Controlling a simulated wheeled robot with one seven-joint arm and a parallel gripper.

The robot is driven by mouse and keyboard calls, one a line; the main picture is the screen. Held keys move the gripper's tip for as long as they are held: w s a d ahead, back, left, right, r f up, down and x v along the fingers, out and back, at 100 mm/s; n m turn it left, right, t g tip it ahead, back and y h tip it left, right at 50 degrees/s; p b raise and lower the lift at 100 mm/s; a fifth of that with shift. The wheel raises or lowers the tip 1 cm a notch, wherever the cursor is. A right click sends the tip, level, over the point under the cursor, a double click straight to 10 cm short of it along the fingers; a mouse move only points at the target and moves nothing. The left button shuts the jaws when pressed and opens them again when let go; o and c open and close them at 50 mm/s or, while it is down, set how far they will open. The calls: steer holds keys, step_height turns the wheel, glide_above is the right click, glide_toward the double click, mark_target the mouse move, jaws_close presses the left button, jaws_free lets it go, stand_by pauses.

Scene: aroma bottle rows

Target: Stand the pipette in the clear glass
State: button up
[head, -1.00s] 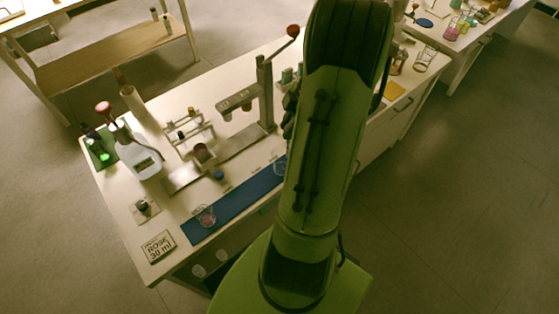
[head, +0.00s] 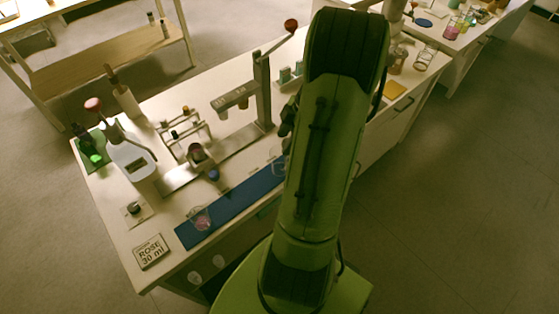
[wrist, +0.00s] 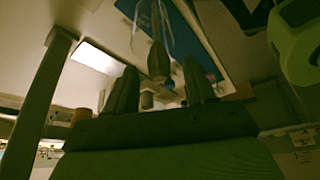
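In the wrist view, my gripper (wrist: 161,82) has its two dark fingers apart. What looks like the pipette, with a grey bulb (wrist: 158,62) and a clear tube, shows between the fingers. Gaps show on both sides of the bulb, and I cannot tell its depth. In the head view, a clear glass (head: 278,168) stands on the blue mat (head: 240,197), partly hidden by my arm. Another glass (head: 201,218) with pinkish contents stands near the mat's left end. My arm hides the gripper and pipette in the head view.
A metal stand with a red-knobbed lever (head: 262,90) rises behind the mat. The bench's front edge is close to my base.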

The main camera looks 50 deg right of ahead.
steer(key=p+v, duration=0.6)
steer(key=v, duration=0.9)
steer(key=shift+r, duration=0.35)
